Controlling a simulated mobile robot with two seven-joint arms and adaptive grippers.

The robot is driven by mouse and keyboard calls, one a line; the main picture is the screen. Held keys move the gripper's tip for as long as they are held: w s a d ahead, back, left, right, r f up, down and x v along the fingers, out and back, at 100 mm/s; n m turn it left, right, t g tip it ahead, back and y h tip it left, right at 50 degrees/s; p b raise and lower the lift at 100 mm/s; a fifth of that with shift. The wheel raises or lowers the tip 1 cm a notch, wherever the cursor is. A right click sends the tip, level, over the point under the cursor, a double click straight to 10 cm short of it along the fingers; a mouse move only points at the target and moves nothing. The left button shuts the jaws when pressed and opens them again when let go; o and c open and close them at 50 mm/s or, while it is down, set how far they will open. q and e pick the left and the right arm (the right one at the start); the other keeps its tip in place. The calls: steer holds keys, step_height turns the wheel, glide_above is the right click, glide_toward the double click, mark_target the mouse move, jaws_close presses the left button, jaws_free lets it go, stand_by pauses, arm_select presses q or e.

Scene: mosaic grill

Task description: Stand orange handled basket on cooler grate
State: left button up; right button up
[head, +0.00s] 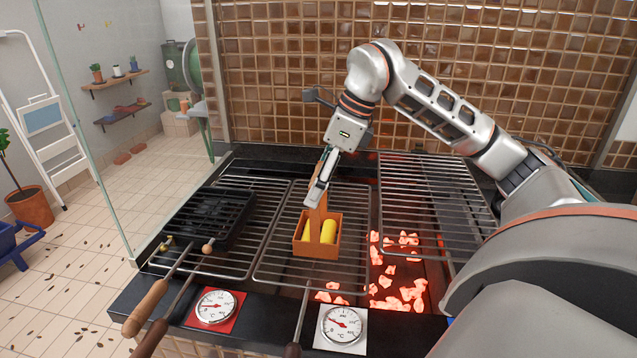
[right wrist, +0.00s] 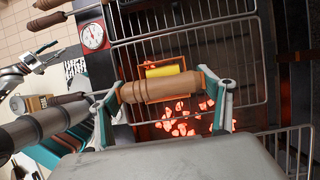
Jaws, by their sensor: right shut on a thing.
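In the head view, the orange basket (head: 316,248) with its upright handle (head: 318,208) is over the middle grate (head: 352,200) and holds yellow pieces (head: 328,232). My right gripper (head: 322,185) is shut on the handle from above. The right wrist view shows a brown wooden grip (right wrist: 165,88) between the two fingers (right wrist: 165,105), with the basket (right wrist: 203,73) beyond it. The basket looks about upright. I cannot tell whether its bottom touches the bars. The left grate (head: 262,190) shows no glowing coals beneath.
Glowing coals (head: 400,295) lie under and in front of the right grate (head: 430,190), with some in front of the middle one. A black rack (head: 215,215) sits on the left grate. Wooden-handled tools (head: 150,305) and two dials (head: 215,305) (head: 342,325) are along the front edge.

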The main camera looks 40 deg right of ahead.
steer(key=shift+r, duration=0.1)
arm_select(q)
steer(key=shift+s+a+f, duration=0.1)
steer(key=shift+f, duration=0.05)
arm_select(e)
steer(key=o, duration=2.1)
arm_select(q)
steer(key=s+a+p, duration=0.1)
steer(key=p, duration=0.2)
steer(key=shift+s+a+g+y, duration=0.1)
steer(key=shift+a+g+y, duration=0.2)
steer(key=shift+a+y, duration=0.1)
arm_select(e)
steer(key=v, duration=1.2)
arm_select(q)
steer(key=shift+d+r, duration=0.15)
steer(key=shift+r, duration=0.1)
